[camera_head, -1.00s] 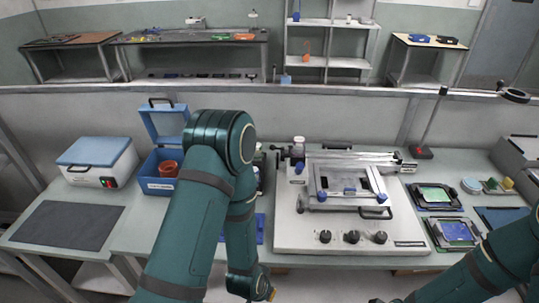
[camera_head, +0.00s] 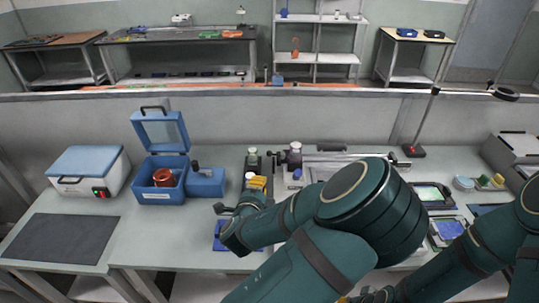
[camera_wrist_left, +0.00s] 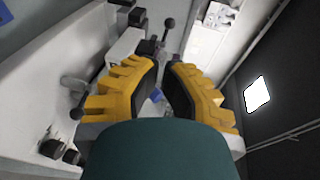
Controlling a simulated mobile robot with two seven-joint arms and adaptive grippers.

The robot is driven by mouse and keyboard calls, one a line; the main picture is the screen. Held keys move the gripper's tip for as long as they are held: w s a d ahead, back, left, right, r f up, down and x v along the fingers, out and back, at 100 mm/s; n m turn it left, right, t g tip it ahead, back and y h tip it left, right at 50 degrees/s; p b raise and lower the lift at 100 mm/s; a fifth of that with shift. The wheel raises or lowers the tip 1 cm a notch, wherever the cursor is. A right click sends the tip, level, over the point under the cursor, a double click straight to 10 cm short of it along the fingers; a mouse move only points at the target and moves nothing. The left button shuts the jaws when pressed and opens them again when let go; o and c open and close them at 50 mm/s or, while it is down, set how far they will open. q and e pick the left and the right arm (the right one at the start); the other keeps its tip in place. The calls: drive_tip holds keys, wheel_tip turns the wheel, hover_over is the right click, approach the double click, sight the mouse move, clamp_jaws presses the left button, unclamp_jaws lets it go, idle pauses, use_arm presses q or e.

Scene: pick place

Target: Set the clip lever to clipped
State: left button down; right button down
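The white printing machine shows mostly behind my left arm in the head view, with a dark ball-ended lever (camera_head: 270,155) at its back left. In the left wrist view, one black ball-ended lever (camera_wrist_left: 168,23) stands beyond the fingertips, and another black ball knob (camera_wrist_left: 76,114) is beside the left finger. I cannot tell which is the clip lever. My left gripper (camera_head: 257,183) is just left of the machine. Its yellow fingers (camera_wrist_left: 162,78) are apart in the left wrist view, with no held object visible between them. My right gripper (camera_head: 372,294) is partly visible at the bottom edge.
A dark rack with bottles (camera_head: 252,157) stands behind my left gripper. A blue open box (camera_head: 160,192) with a red roll, a blue block (camera_head: 206,183) and a blue-lidded white box (camera_head: 88,172) are left. Circuit trays (camera_head: 433,196) lie right. The dark mat (camera_head: 62,240) is clear.

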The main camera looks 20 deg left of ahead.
use_arm(q)
drive_tip(key=shift+d+r, duration=0.1)
drive_tip(key=shift+r, duration=0.25)
use_arm(e)
drive_tip(key=shift+s, duration=0.1)
use_arm(q)
drive_tip(key=x, duration=1.4)
use_arm(e)
drive_tip(key=shift+r, duration=0.3)
use_arm(q)
drive_tip(key=shift+m+h, duration=0.3)
use_arm(e)
drive_tip(key=shift+a+f, duration=0.1)
use_arm(q)
drive_tip(key=shift+w+h, duration=0.15)
drive_tip(key=shift+h, duration=0.15)
use_arm(e)
drive_tip(key=shift+a, duration=0.3)
use_arm(q)
drive_tip(key=shift+m, duration=0.3)
use_arm(e)
drive_tip(key=shift+s, duration=0.1)
